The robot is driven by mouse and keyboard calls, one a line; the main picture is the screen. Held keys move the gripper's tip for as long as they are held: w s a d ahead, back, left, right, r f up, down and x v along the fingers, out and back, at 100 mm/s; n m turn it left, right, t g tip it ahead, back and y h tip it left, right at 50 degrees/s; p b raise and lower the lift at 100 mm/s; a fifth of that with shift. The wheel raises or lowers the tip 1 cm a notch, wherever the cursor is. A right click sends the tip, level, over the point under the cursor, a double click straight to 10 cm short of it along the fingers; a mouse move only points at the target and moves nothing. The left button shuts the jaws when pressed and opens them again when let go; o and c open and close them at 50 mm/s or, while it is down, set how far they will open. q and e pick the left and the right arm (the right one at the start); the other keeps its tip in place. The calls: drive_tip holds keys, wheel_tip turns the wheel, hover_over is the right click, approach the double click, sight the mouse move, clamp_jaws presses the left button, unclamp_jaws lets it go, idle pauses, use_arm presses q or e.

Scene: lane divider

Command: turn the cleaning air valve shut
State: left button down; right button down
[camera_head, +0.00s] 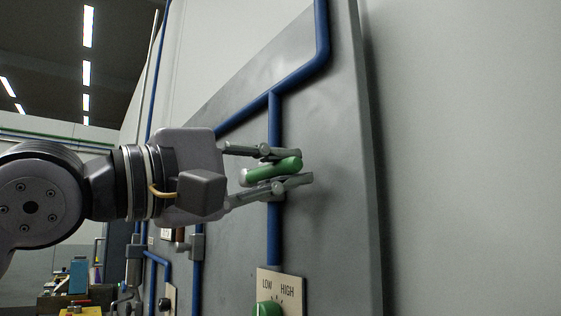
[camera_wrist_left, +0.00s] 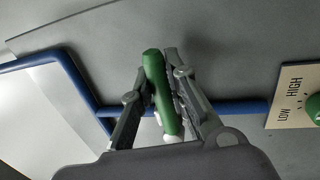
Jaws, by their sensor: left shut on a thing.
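The green valve handle (camera_head: 272,169) sits in front of a vertical blue pipe (camera_head: 274,225) on the grey wall panel. In the head view it lies close to level, crosswise to that pipe, its right end slightly higher. My left gripper (camera_head: 280,168) is shut on the handle, one finger above and one below. The left wrist view also shows the handle (camera_wrist_left: 158,90) between the two fingers of my left gripper (camera_wrist_left: 155,85). The valve body behind the handle is mostly hidden. My right gripper is not in view.
A LOW/HIGH plate (camera_head: 280,284) with a green knob (camera_head: 268,309) is below the valve. More blue pipes and valves (camera_head: 197,246) are on the panel to the left, partly behind my left gripper. The panel's right side is bare.

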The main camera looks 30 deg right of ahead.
use_arm(q)
drive_tip(key=shift+f, duration=0.15)
idle(0.3)
drive_tip(key=c, duration=1.5)
unclamp_jaws()
drive_tip(key=shift+c, duration=0.2)
drive_tip(key=shift+a, duration=0.1)
drive_tip(key=v, duration=1.1)
drive_tip(key=shift+a, duration=0.4)
drive_tip(key=shift+f, duration=0.15)
